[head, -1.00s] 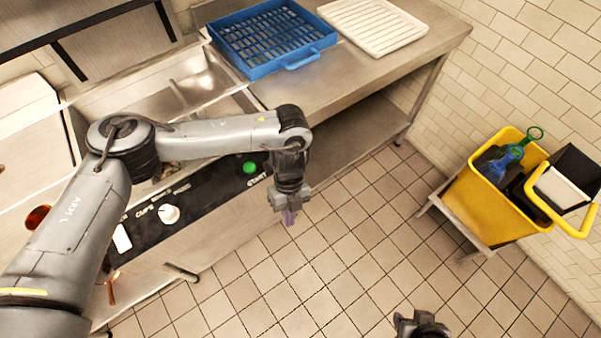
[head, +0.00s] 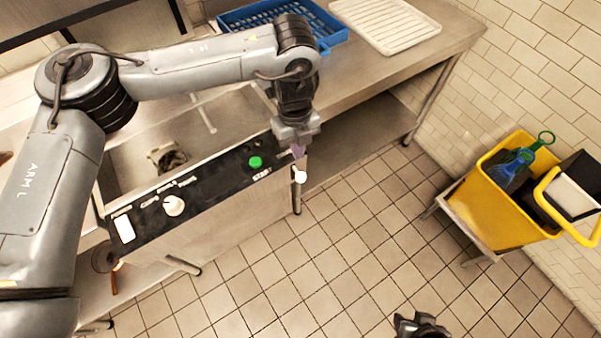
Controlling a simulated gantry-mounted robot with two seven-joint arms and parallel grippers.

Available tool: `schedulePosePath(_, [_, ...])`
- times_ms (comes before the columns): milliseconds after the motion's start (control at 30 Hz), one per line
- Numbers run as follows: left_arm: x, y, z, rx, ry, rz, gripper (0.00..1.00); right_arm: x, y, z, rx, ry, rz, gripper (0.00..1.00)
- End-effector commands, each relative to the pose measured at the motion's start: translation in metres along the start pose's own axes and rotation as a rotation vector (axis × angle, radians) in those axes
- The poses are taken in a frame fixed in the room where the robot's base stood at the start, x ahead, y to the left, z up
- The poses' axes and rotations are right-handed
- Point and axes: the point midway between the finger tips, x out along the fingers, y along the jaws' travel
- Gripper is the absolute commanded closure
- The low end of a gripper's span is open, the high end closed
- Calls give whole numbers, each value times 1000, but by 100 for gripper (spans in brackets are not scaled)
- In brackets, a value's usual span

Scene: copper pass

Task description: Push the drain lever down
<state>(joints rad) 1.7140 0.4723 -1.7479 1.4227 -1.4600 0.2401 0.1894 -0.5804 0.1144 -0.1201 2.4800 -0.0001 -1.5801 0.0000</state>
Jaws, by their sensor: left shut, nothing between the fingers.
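The drain lever (head: 299,176) shows as a white knob on a short dark stem at the right end of the black control panel. My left gripper (head: 298,151) is shut and empty, with its purple fingertips pointing down just above the knob in the head view. I cannot tell whether the fingertips touch the lever; part of its stem is hidden by the gripper. My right gripper (head: 422,326) shows only partly at the bottom edge, over the floor, and its fingers cannot be made out.
The black panel (head: 215,188) carries a green start button (head: 255,162), a white dial (head: 174,205) and a white switch (head: 124,228). A blue rack (head: 328,38) and white tray (head: 392,22) lie on the steel counter. A yellow mop bucket (head: 478,203) stands right. The tiled floor between is clear.

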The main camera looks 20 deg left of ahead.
Motion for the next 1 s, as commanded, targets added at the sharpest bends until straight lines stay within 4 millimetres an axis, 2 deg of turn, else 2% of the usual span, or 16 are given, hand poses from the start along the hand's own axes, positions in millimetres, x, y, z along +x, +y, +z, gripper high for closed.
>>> schedulePosePath(367, [9, 0, 0, 0, 1, 1, 100, 9, 1, 3, -5, -1, 4, 57])
schedulePosePath(800, [52, 0, 0, 1, 0, 1, 100, 49, 1, 16, -9, -1, 7, 57])
schedulePosePath(1000, [67, 0, 0, 0, 0, 0, 100, 61, 0, 20, -6, -1, 5, 57])
